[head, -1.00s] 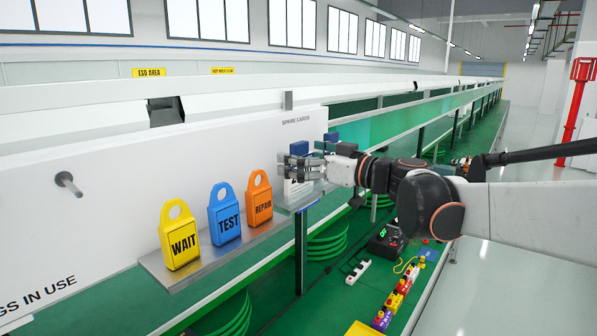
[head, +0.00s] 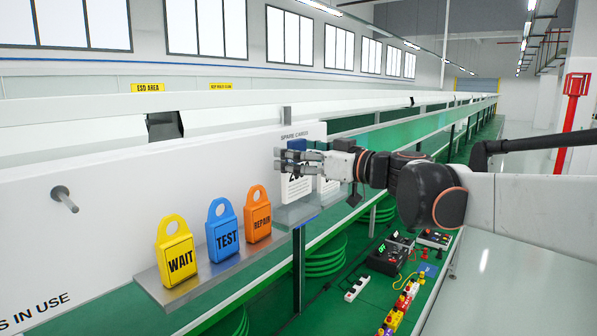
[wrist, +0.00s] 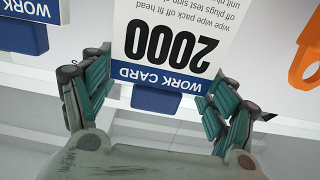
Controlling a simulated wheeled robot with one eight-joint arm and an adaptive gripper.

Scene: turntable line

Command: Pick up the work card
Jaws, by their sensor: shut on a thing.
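The work card (head: 296,189) is white with large black figures and a blue grip block on its edge. In the wrist view the card (wrist: 165,50) reads "2000" and "WORK CARD" upside down.
A second card (head: 329,186) stands just behind, and also shows in the wrist view (wrist: 22,10). Yellow WAIT (head: 178,257), blue TEST (head: 223,237) and orange REPAIR (head: 259,217) tags stand on the ledge nearby. A bare peg (head: 66,199) sticks out of the white board.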

